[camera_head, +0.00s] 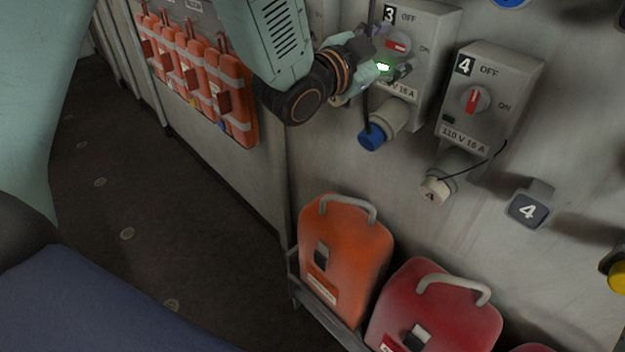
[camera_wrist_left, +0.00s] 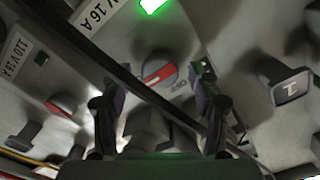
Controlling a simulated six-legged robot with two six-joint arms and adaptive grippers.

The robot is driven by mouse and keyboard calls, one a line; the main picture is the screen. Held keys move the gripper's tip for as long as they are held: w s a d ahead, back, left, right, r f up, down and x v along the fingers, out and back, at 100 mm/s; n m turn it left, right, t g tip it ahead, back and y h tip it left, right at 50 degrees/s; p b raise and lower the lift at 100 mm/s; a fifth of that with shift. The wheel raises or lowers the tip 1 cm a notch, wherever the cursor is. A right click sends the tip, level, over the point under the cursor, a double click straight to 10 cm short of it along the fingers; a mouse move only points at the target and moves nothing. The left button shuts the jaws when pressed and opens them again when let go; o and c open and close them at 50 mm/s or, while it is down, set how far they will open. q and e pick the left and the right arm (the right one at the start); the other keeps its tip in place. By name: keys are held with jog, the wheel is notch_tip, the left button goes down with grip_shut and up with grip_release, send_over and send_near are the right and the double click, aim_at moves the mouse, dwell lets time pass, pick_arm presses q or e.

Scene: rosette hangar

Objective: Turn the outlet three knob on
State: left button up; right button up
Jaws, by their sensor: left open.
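Outlet three (camera_head: 425,48) is a grey wall box marked 3 at the top of the head view, with a lit green lamp (camera_head: 383,67). Its round grey knob (camera_head: 397,43) has a red bar lying roughly level, towards the ON mark. The knob also shows in the left wrist view (camera_wrist_left: 160,78), with OFF printed beside it. My left gripper (camera_head: 389,53) is open at the knob, and its two fingers (camera_wrist_left: 156,100) stand apart on either side of it, in front of the box. I cannot tell whether they touch it. My right gripper is not in view.
Outlet four (camera_head: 492,85) is close on the right, its knob bar pointing towards OFF. A blue-ended plug (camera_head: 373,137) hangs below outlet three, with a dark cable near my gripper. Orange (camera_head: 345,250) and red (camera_head: 435,305) cases stand below.

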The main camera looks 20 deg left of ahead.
pick_arm(q)
jog(key=n+p, duration=0.2)
jog(key=n, duration=0.1)
jog(key=n+p, duration=0.1)
jog(key=shift+r, duration=0.25)
jog(key=shift+s+a+n, duration=0.15)
jog(key=shift+s+n, duration=0.05)
jog(key=shift+n, duration=0.3)
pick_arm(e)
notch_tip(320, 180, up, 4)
pick_arm(q)
jog(key=b+v, duration=0.2)
jog(key=v, duration=0.5)
jog(key=s+a+f+n+g+y+b, duration=0.1)
jog(key=s+f+g+b, duration=0.1)
jog(key=f, duration=0.9)
jog(key=s+a+f+n+g+y+b, duration=0.1)
jog(key=s+f+b, duration=0.3)
jog(key=f, duration=0.8)
jog(key=s+a+f+n+g+y+b, duration=0.1)
jog(key=s+f+g+y+b, duration=0.1)
jog(key=f, duration=0.9)
jog(key=shift+s+a+f+n+g+b, duration=0.25)
jog(key=shift+s+n+g+b, duration=0.2)
jog(key=shift+s+g, duration=0.5)
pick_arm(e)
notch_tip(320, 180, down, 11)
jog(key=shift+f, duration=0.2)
pick_arm(q)
jog(key=shift+w, duration=0.1)
